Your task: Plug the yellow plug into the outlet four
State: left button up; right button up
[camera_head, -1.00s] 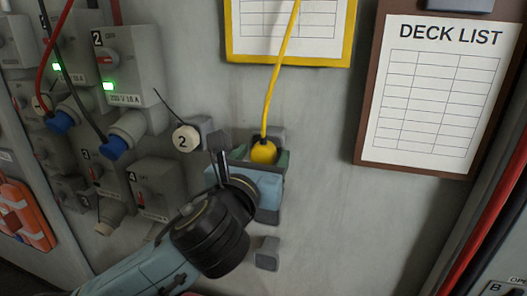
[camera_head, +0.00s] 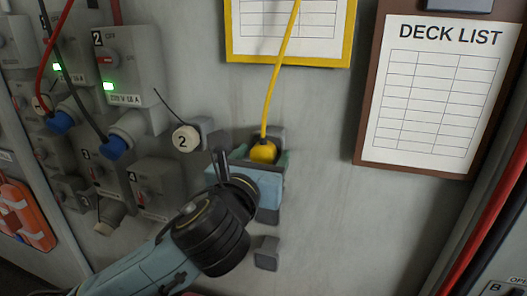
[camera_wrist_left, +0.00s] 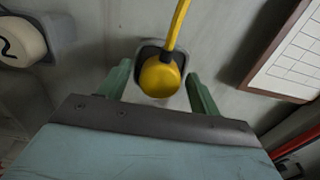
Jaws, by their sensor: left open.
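The yellow plug (camera_head: 263,152) hangs on the wall in a grey holder, with its yellow cable running up past the yellow-framed sheet. My left gripper (camera_head: 262,158) is at the plug, its fingers on either side. In the left wrist view the yellow plug (camera_wrist_left: 160,76) sits between the two green fingers of the gripper (camera_wrist_left: 160,90), with gaps visible on both sides. The gripper is open. Outlet four (camera_head: 155,190) is the grey box marked 4 at lower left, partly behind my left arm. My right gripper is not in view.
Outlet two (camera_head: 125,65) has a green light and a blue-ended plug (camera_head: 114,147) at it. A round tag marked 2 (camera_head: 186,139) is on a holder left of my gripper. An empty grey holder (camera_head: 267,253) is below. The deck list board (camera_head: 367,100) hangs at right.

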aim_at(261, 159)
pick_arm(q)
jog(key=c, duration=1.3)
jog(key=shift+v, duration=3)
